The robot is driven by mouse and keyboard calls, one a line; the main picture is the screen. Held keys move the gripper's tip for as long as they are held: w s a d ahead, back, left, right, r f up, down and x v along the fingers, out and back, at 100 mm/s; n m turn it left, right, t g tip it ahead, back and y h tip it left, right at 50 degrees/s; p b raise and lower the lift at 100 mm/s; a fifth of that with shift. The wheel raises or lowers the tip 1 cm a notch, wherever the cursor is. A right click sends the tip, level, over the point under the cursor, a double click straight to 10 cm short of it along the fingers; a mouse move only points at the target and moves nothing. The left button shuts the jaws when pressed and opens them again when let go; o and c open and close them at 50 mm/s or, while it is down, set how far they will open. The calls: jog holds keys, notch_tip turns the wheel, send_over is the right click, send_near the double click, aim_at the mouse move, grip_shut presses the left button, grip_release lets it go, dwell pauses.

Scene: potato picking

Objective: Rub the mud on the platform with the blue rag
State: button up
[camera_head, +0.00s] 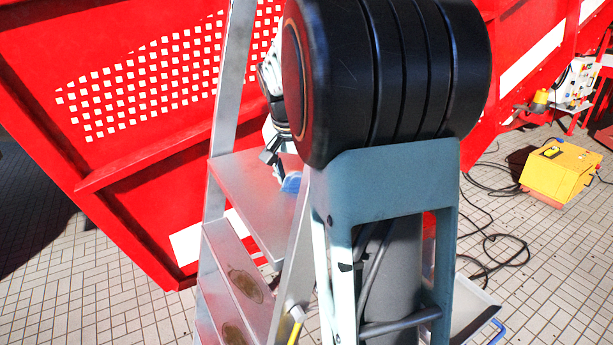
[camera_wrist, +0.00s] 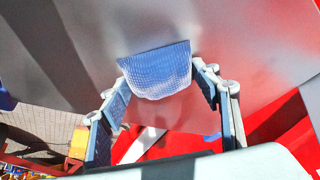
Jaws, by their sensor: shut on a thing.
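My gripper (camera_head: 278,158) is partly hidden behind my black arm joint in the head view, low over the grey metal platform (camera_head: 240,180). In the wrist view my gripper (camera_wrist: 160,82) is shut on the blue rag (camera_wrist: 157,68), which spans between the two fingers. The rag also shows in the head view (camera_head: 291,182), at the platform's surface; whether it presses on it I cannot tell. In the wrist view the platform (camera_wrist: 85,45) fills the upper part. Brown mud-like patches (camera_head: 245,285) lie on the steps below. No mud shows clearly on the visible top.
A large red machine wall (camera_head: 130,110) stands behind the platform. A metal rail (camera_head: 232,80) rises at the platform's left. A yellow-handled tool (camera_head: 295,325) is by the lower steps. A yellow box (camera_head: 560,168) and black cables (camera_head: 490,240) are on the tiled floor at right.

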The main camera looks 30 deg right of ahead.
aim_at(282, 192)
jog(key=shift+s+a+f+b, duration=0.1)
jog(key=shift+a+f+b, duration=0.1)
jog(key=shift+a, duration=1.1)
jog(key=shift+a+f+b, duration=0.1)
jog(key=shift+a+b, duration=0.05)
jog(key=shift+a, duration=1.1)
jog(key=shift+r, duration=0.15)
jog(key=shift+d+r+p, duration=0.15)
jog(key=shift+r+p, duration=2.05)
jog(key=shift+r, duration=0.9)
jog(key=shift+r+p, duration=1.05)
jog(key=shift+r, duration=0.5)
